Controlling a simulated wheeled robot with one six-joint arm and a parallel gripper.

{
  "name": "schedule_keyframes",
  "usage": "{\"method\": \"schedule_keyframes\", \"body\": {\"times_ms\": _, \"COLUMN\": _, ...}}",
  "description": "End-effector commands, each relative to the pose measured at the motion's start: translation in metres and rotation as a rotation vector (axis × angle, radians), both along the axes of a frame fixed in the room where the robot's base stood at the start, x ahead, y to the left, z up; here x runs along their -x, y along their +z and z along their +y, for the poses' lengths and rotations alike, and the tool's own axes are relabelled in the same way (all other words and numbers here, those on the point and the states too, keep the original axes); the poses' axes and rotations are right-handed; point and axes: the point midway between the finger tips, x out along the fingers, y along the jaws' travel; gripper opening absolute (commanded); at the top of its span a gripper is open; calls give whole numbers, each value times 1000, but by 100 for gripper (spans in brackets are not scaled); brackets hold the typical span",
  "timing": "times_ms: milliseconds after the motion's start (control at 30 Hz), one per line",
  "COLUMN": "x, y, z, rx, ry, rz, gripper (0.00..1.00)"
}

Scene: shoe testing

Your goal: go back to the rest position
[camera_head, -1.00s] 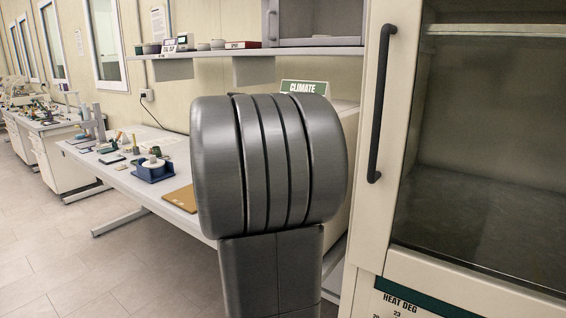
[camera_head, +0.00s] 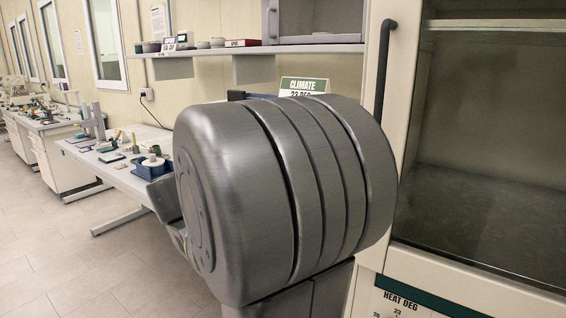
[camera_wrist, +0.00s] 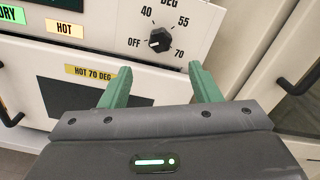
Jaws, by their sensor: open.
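My gripper (camera_wrist: 158,86) shows in the wrist view with its two green fingers apart and nothing between them. Beyond the fingers is a pale panel with a black dial knob (camera_wrist: 160,40), marked OFF, 40, 55 and 70. A yellow label (camera_wrist: 91,72) reading "HOT 70 DEG" sits below it to the left. I cannot tell whether the fingertips touch the panel. In the head view my own grey arm fills the middle, and the gripper is hidden there.
A cabinet with a glass front (camera_head: 480,150) and a dark vertical handle (camera_head: 398,70) stands at the right. A long table (camera_head: 125,182) with small items runs along the left wall, under a shelf (camera_head: 300,50). The floor (camera_head: 60,260) at the left is clear.

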Motion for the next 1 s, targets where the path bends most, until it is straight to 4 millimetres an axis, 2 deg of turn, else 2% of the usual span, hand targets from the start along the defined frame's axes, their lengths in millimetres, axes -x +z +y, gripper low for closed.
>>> {"method": "schedule_keyframes", "body": {"times_ms": 233, "x": 24, "y": -1, "z": 18, "rx": -1, "ry": 3, "rz": 0, "gripper": 57}}
{"method": "schedule_keyframes", "body": {"times_ms": 300, "x": 25, "y": 0, "z": 18, "rx": 0, "ry": -1, "rz": 0, "gripper": 57}}
{"method": "schedule_keyframes", "body": {"times_ms": 1000, "x": -54, "y": 1, "z": -41, "rx": 0, "ry": -5, "rz": 0, "gripper": 57}}
